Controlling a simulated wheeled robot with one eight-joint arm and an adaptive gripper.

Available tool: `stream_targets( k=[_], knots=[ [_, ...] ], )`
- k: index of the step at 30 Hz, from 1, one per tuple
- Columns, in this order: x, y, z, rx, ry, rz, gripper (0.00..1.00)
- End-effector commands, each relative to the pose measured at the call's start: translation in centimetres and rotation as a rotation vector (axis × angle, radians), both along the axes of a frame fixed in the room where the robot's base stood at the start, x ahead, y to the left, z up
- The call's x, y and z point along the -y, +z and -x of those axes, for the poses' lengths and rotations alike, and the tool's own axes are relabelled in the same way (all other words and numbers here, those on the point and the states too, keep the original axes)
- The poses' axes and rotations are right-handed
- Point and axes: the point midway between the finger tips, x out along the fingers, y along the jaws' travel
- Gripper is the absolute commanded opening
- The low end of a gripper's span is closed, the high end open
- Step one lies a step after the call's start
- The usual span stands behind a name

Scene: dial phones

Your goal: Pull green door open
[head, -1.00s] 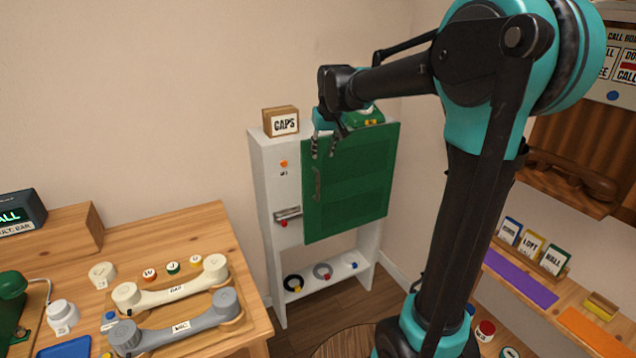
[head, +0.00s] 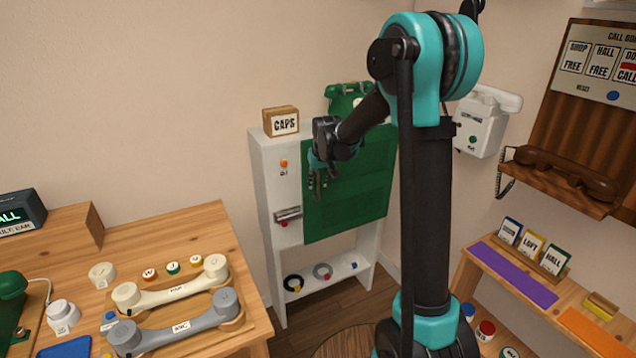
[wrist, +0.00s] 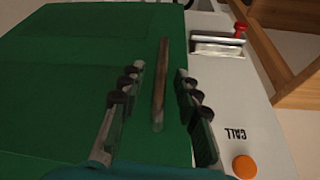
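The green door (head: 362,200) covers the right part of the front of the white cabinet (head: 268,210). It is a flat panel that fills much of the wrist view (wrist: 70,75). Its slim upright handle (wrist: 161,85) is near the edge beside the white panel. My gripper (head: 318,190) is at the door's left side in the head view and hides the handle there. In the wrist view my gripper (wrist: 160,72) is open, with one finger on each side of the handle and gaps between. Whether the fingertips touch the door cannot be told.
A box marked CAPS (head: 281,121) and a green telephone (head: 347,97) stand on the cabinet. A metal latch-like bar (head: 288,214) and an orange button (head: 284,163) are left of the door. A wooden table (head: 180,240) with handsets is at left. Open floor shows below.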

Motion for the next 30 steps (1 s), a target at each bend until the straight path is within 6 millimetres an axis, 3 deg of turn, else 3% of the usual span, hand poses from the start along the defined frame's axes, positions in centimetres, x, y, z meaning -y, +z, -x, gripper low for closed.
stream_targets(
  k=[9,18,30],
  knots=[
    [-0.02,-0.28,-0.09,0.000,0.000,0.000,0.33],
    [-0.02,-0.25,-0.09,0.000,0.000,0.000,0.00],
    [0.04,-0.23,-0.02,0.000,0.002,0.000,0.00]
  ],
)
